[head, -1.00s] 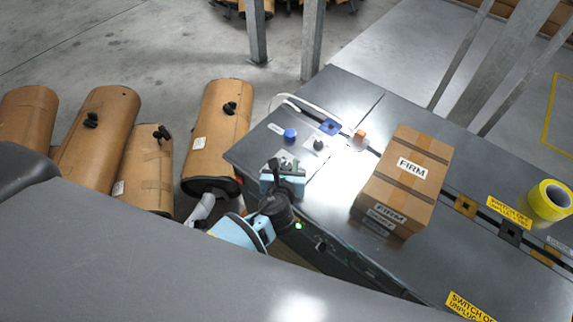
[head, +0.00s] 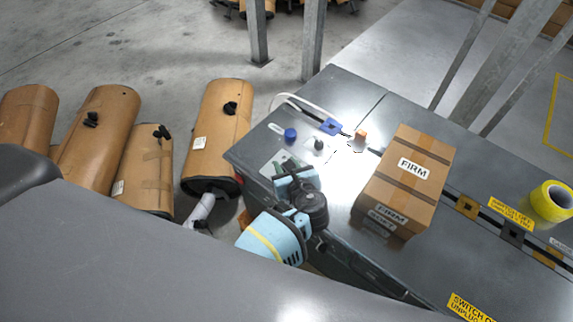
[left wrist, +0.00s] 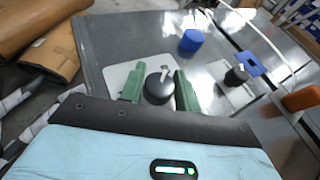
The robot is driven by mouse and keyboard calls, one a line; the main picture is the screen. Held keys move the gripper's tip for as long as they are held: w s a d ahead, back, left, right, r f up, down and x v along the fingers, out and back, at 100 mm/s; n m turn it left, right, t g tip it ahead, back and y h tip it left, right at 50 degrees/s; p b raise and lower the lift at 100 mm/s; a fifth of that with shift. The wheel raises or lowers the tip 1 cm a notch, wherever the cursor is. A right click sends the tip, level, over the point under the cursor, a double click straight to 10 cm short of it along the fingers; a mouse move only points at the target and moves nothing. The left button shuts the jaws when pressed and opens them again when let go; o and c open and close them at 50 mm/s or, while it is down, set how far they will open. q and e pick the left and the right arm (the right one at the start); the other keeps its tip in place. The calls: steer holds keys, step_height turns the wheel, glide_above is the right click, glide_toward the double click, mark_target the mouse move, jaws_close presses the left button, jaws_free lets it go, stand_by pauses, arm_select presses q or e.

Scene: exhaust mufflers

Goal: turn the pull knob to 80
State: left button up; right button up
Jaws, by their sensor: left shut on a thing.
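A round black knob (left wrist: 158,86) with a white pointer sits on a pale plate (left wrist: 122,75) near the bench corner in the left wrist view. My left gripper (left wrist: 160,92) is shut on this knob, with one green finger on each side of it. In the head view my left gripper (head: 295,180) is over the bench's near edge and hides this knob. The pointer tips up and slightly right in the left wrist view. No scale number is readable. My right gripper is not in view.
A second black knob (left wrist: 236,75) and a blue knob (left wrist: 191,40) stand close by, beyond the gripper. A taped cardboard box (head: 408,180) stands to the right on the bench, with yellow tape (head: 550,201) further right. Brown mufflers (head: 217,135) lie on the left.

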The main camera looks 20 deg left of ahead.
arm_select(q)
steer(key=o, duration=1)
steer(key=shift+r, duration=0.1)
